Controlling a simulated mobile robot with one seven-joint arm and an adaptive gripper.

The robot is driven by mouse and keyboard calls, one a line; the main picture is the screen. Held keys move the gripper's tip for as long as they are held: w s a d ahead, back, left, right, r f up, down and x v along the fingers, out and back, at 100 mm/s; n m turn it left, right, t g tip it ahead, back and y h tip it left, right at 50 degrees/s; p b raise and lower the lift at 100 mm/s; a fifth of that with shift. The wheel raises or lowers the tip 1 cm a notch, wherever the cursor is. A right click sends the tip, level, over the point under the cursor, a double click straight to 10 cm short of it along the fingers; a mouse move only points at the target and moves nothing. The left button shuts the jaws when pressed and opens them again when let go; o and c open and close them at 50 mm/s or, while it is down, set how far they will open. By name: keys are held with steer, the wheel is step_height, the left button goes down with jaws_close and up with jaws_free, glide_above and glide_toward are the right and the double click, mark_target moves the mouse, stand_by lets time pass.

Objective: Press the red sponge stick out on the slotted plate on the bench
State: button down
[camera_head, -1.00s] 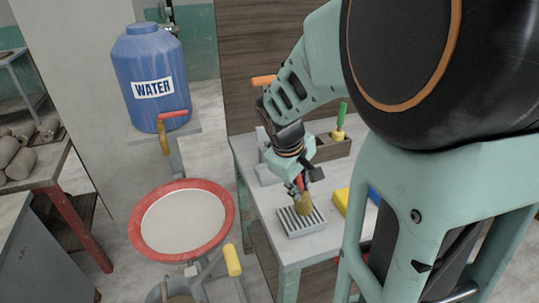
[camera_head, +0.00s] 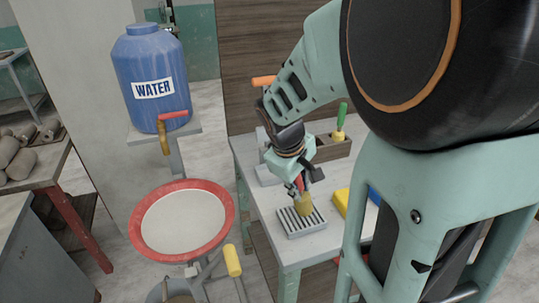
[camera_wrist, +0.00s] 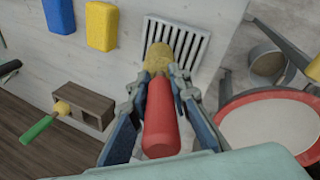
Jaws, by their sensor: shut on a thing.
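The red sponge stick (camera_wrist: 160,115) has a red handle and a yellow sponge head, which shows at the gripper's tip in the head view (camera_head: 304,206). My gripper (camera_wrist: 159,92) is shut on the red handle, with a finger on each side. The slotted plate (camera_head: 290,228) lies on the bench (camera_head: 262,194), below and around the sponge head in the head view. In the wrist view the plate (camera_wrist: 196,47) is just beyond the sponge. The sponge end appears to be on the plate's slats; exact contact is hard to tell.
A wooden block (camera_wrist: 88,108) holds a green-handled sponge stick (camera_wrist: 40,127). Yellow (camera_wrist: 102,26) and blue (camera_wrist: 59,15) blocks lie on the bench. A red-rimmed wheel (camera_head: 222,232) stands left of the bench, under a blue water barrel (camera_head: 150,75) with a tap.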

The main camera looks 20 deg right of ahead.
steer(key=shift+r+p, duration=2.7)
steer(key=shift+r, duration=0.75)
steer(key=shift+w, duration=0.1)
